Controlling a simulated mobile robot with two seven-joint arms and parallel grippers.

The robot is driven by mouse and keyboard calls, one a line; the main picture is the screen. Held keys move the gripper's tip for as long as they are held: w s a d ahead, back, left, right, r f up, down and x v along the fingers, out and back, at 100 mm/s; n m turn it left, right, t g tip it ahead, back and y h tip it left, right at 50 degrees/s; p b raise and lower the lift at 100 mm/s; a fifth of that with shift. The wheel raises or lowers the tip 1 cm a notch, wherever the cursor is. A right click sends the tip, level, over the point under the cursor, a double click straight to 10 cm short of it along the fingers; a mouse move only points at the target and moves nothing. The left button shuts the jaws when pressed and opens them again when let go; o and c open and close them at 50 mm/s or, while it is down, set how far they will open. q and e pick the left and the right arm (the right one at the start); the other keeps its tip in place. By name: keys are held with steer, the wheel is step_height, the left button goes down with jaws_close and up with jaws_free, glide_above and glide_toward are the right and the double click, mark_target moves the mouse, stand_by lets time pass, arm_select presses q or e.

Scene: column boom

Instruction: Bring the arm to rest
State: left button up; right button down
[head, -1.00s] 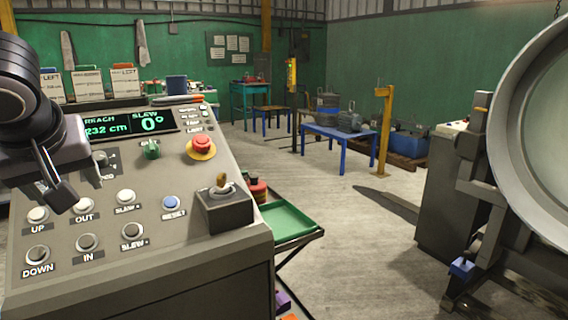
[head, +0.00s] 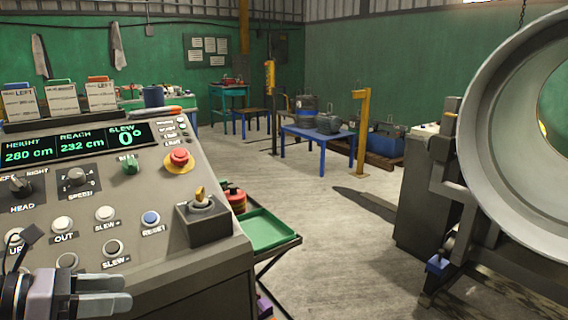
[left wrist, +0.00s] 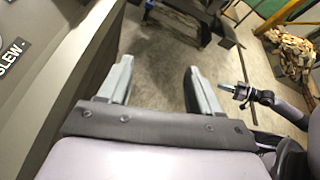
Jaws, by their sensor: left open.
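My left gripper (head: 124,293) is low at the left in the head view, in front of the console's lower front edge. Its two grey fingers point right. In the left wrist view the gripper (left wrist: 158,84) is open, with only floor visible between its fingers. It holds nothing. The control console (head: 215,262) has a display (head: 85,142) reading height 280 cm, reach 232 cm, slew 0°. Part of my other arm appears at the right of the left wrist view, its gripper (left wrist: 238,91) too small to read.
A red stop button (head: 179,157) and a joystick (head: 200,198) stand up from the console. A green tray (head: 265,230) is beside it. A large grey ring-shaped drum (head: 478,160) on a stand fills the right. Open floor lies between them.

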arm_select(q)
steer(key=s+f+n+t+y+p, duration=0.1)
steer(key=s+f+n+t+y, duration=0.15)
steer(key=f+n, duration=0.75)
steer(key=s+f+n+t+y+p, duration=0.15)
steer(key=f+n+t+y, duration=0.25)
steer(key=n, duration=1.1)
steer(key=s+d+f+n+g+y+p, duration=0.2)
steer(key=s+d+f+n+g, duration=0.2)
steer(key=s+d+f+n, duration=0.5)
step_height(320, 180, down, 3)
steer(key=d+n, duration=0.1)
steer(key=n, duration=0.6)
steer(key=shift+s+d+g, duration=0.25)
steer(key=shift+d+g, duration=0.05)
steer(key=shift+g, duration=0.05)
